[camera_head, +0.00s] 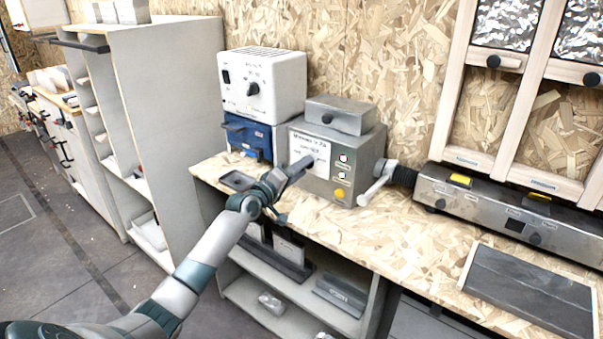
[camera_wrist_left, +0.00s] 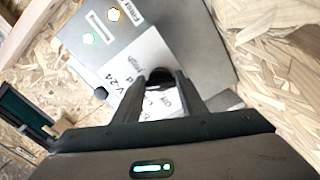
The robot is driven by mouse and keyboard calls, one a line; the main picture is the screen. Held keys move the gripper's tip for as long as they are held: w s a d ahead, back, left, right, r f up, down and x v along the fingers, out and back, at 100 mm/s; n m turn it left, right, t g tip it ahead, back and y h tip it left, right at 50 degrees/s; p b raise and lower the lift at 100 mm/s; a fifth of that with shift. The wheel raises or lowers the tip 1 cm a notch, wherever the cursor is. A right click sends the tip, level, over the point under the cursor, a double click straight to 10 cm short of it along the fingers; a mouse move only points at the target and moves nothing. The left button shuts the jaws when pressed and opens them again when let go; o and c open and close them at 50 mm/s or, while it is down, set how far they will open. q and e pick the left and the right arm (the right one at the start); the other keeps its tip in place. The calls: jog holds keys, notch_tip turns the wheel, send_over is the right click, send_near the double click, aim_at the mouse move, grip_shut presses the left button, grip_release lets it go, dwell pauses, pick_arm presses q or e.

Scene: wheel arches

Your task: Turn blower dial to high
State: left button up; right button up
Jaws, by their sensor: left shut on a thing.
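A grey metal control box (camera_head: 345,150) stands on the wooden bench, with a white printed label, small round lights and a yellow button on its front. My left gripper (camera_head: 303,164) reaches the left part of that front from the near side. In the left wrist view its two fingers are shut on a dark round dial (camera_wrist_left: 160,76) on the white label. Printed words sit around the dial, but its pointer and setting cannot be read. In the head view the gripper hides the dial. My right gripper is not in view.
A white box (camera_head: 264,85) with a black knob sits on a blue unit (camera_head: 248,137) left of the control box. A grey lever (camera_head: 376,184) projects at its right, near a long metal unit (camera_head: 490,212). A dark plate (camera_head: 525,290) lies at the bench's right.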

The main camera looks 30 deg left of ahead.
pick_arm(q)
jog(key=m, duration=0.8)
jog(key=shift+a+f+b, duration=0.1)
jog(key=shift+f+b, duration=0.15)
jog(key=shift+b, duration=0.15)
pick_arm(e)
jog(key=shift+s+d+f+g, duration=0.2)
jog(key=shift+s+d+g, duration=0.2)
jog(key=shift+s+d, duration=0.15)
pick_arm(q)
jog(key=o, duration=1.1)
jog(key=shift+c, duration=0.2)
jog(key=shift+s, duration=0.1)
jog(key=s+a+b, duration=0.1)
jog(key=s, duration=1.6)
jog(key=shift+a, duration=0.2)
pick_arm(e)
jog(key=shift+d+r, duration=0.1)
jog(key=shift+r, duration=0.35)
